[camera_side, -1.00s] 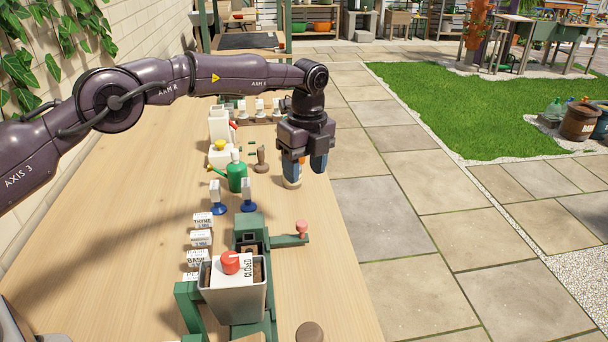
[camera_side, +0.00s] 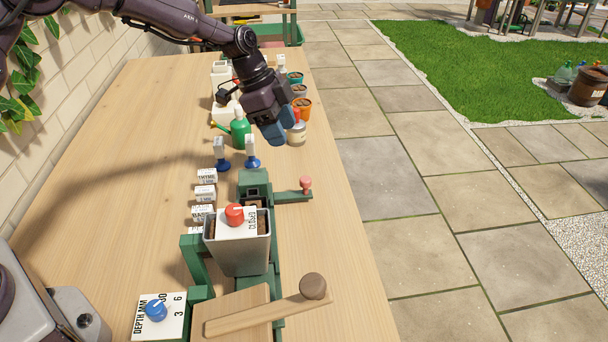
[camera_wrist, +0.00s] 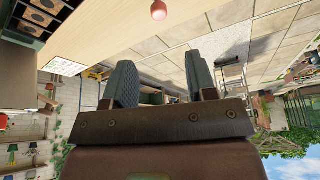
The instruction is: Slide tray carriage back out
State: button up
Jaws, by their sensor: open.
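The green tray carriage (camera_side: 254,182) runs under the grey hopper (camera_side: 240,247), with only its far end clear of it. A side arm with a pink knob (camera_side: 305,183) sticks out to the right. In the wrist view the pink knob (camera_wrist: 158,10) shows at the top edge, and part of a dark tray with brown-filled square cells (camera_wrist: 28,42) shows at the top left. My gripper (camera_side: 277,140) is tilted above the bench beyond the knob, apart from it. Its two fingers (camera_wrist: 162,84) are spread with nothing between them.
The hopper carries a red knob (camera_side: 235,214) and a CLOSED label. A wooden lever (camera_side: 262,314) and a blue depth dial (camera_side: 156,311) stand nearer. Bare bench lies left.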

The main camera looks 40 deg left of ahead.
aim_at(305, 178)
jog(key=x, duration=1.2)
jog(key=shift+f, duration=0.2)
jog(key=shift+c, duration=0.3)
